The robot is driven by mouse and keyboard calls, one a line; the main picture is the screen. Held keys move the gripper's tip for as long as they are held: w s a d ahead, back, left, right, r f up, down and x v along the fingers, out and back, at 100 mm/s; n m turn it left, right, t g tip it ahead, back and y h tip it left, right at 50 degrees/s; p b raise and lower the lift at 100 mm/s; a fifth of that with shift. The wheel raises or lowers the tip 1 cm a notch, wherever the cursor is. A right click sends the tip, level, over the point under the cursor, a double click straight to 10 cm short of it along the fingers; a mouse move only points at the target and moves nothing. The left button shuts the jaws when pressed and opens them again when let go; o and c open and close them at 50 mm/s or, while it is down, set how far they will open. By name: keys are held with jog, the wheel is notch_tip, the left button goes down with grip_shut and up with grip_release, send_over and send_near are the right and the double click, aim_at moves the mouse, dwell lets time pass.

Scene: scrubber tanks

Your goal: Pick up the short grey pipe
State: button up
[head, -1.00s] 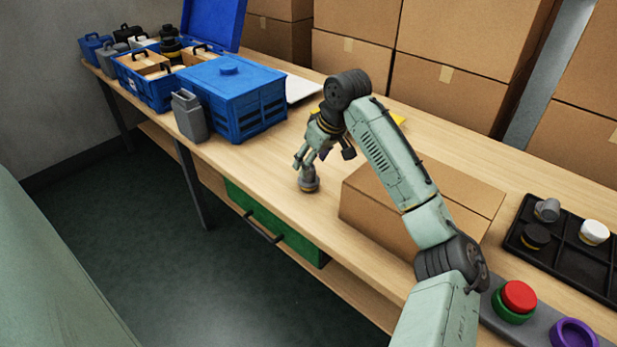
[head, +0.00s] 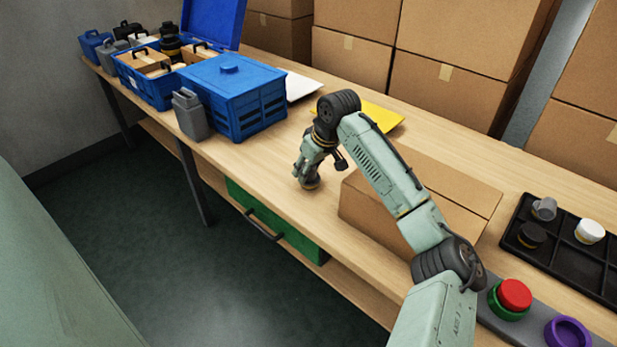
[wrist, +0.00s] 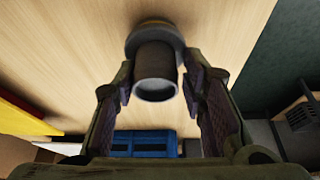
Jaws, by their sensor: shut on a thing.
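The short grey pipe (wrist: 155,76) stands upright on the wooden table, its open round end facing the wrist camera and a wider collar with a yellowish band at its foot. In the head view only its lower part (head: 310,184) shows under the fingers, close to the table's front edge. My gripper (head: 308,173) points down over it. In the wrist view the fingers of my gripper (wrist: 150,92) are on either side of the pipe, shut on it. I see no clear gap between the pipe's foot and the table.
A cardboard box (head: 425,195) lies just right of my gripper, under my arm. A blue crate (head: 235,100) and a grey canister (head: 189,114) stand to the left. A yellow sheet (head: 375,116) lies behind. A black tray (head: 565,262) with small parts is at right. Bare table surrounds the pipe.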

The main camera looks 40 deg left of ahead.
jog(key=c, duration=0.6)
